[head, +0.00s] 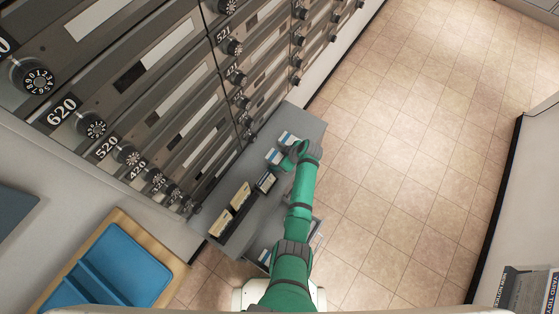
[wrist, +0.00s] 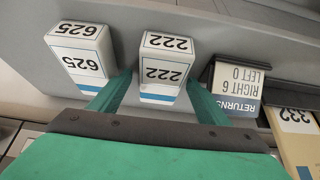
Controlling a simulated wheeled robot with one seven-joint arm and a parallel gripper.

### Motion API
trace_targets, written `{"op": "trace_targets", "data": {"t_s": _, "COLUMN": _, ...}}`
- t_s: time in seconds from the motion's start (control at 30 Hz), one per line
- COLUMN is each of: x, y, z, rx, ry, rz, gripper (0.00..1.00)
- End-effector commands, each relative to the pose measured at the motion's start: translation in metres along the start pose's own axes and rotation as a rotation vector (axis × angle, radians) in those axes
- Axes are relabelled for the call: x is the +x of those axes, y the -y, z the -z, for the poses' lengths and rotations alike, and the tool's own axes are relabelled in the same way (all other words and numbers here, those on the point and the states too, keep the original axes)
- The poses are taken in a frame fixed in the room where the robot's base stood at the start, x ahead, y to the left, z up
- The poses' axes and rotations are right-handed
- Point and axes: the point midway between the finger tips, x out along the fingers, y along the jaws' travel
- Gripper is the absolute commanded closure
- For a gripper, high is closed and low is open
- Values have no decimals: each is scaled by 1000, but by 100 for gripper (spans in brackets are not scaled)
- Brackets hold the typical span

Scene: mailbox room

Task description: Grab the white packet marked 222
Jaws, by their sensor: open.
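The white packet marked 222 (wrist: 166,70) stands in the middle of the wrist view, with a blue stripe across its lower part. It also shows in the head view (head: 273,156) as a small white and blue shape on the grey shelf. My gripper (wrist: 160,80) is open, with one green finger at each side of the packet. The left finger looks close to the packet's left side; I cannot tell whether either finger touches it. In the head view my gripper (head: 294,152) is just right of the packet.
A similar packet marked 625 (wrist: 80,48) stands left of the left finger. A dark-framed RETURNS card (wrist: 236,88) stands close to the right finger, with a tan packet marked 332 (wrist: 297,122) beyond. The grey shelf (head: 305,123) sits below the mailboxes. Tiled floor at right is clear.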

Motion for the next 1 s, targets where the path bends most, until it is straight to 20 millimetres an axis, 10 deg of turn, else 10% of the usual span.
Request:
{"op": "trace_targets", "data": {"t_s": 0.7, "x": 6, "y": -2, "z": -5, "rx": 6, "ry": 0, "rz": -4, "gripper": 30}}
{"op": "trace_targets", "data": {"t_s": 0.9, "x": 6, "y": -2, "z": -4, "rx": 5, "ry": 0, "rz": -4, "gripper": 75}}
{"op": "trace_targets", "data": {"t_s": 1.0, "x": 6, "y": -3, "z": -4, "rx": 5, "ry": 0, "rz": -4, "gripper": 77}}
